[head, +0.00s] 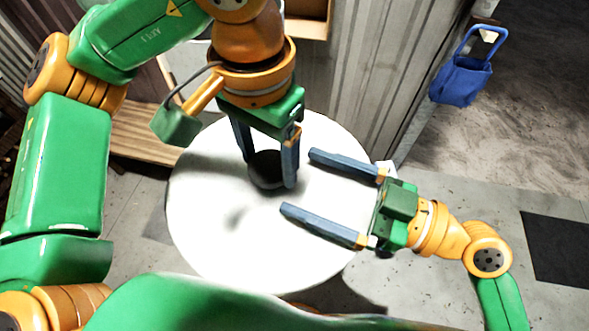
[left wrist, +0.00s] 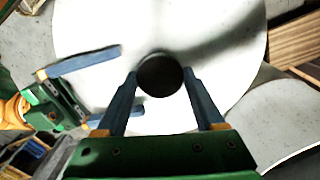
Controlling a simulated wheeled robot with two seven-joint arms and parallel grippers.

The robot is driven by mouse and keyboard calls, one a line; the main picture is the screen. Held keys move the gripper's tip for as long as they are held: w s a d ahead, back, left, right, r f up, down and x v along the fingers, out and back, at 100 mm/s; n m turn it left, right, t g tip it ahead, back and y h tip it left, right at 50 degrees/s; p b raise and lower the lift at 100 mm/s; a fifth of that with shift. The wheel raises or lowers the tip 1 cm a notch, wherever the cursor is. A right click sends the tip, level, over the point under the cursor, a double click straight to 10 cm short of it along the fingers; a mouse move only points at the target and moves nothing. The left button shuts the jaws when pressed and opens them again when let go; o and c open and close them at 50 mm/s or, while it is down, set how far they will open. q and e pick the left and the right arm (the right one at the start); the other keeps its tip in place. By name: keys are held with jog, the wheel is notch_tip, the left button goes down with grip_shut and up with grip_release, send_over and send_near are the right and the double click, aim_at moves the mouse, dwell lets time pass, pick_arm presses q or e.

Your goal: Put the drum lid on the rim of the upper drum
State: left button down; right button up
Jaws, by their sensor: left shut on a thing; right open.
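The drum lid (head: 220,240) is a large white disc with a dark round knob (head: 266,168) at its middle. My left gripper (head: 270,170) points down from above, shut on the knob with one finger on each side. The left wrist view shows the lid (left wrist: 90,30) and the dark knob (left wrist: 160,75) between the fingertips. My right gripper (head: 300,182) is open and empty over the right part of the lid, its fingers pointing left toward the knob. No drum rim shows; the lid hides what is under it, so I cannot tell whether it rests on the upper drum.
A pale rounded surface (left wrist: 288,122) shows below the lid's edge in the left wrist view. A wooden slatted platform (head: 145,130) lies behind left. A corrugated wall (head: 365,70) stands behind. A blue bag (head: 463,80) is at back right; a dark mat (head: 560,255) lies on the floor.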

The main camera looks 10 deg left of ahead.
jog(key=x, duration=0.3)
jog(key=shift+w+a, duration=0.1)
jog(key=shift+a, duration=0.3)
